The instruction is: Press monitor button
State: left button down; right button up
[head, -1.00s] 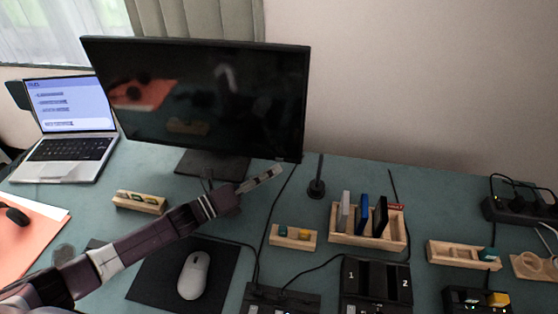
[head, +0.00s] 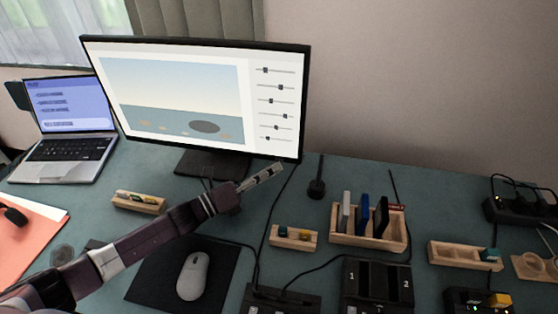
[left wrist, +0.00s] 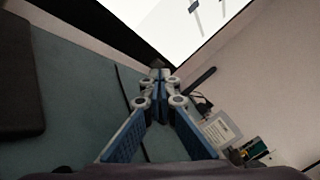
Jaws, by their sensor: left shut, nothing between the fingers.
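The monitor (head: 180,95) stands at the back left of the desk. Its screen is lit and shows a picture with a column of sliders on the right. My left gripper (head: 280,167) is shut and empty, its tips at the lower right corner of the monitor's frame. In the left wrist view the shut fingertips (left wrist: 162,74) are at the dark lower edge of the monitor (left wrist: 125,35). The button itself is hidden, and I cannot tell whether the tips touch the frame. My right gripper is not in view.
A laptop (head: 70,117) stands left of the monitor. A mouse (head: 193,276) lies on a black pad below my arm. Wooden holders (head: 368,236) and a black numbered dock (head: 375,280) stand to the right. Cables cross the desk. The space above the right side is clear.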

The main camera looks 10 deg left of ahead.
pick_arm(q)
jog(key=shift+s, duration=0.3)
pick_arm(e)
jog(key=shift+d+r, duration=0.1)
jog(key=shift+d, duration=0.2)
pick_arm(q)
jog(key=shift+s, duration=0.1)
jog(key=shift+s+r+p, duration=0.1)
jog(key=shift+s+p, duration=0.8)
jog(key=shift+s, duration=0.7)
jog(key=shift+s+p, duration=0.5)
jog(key=shift+s, duration=0.85)
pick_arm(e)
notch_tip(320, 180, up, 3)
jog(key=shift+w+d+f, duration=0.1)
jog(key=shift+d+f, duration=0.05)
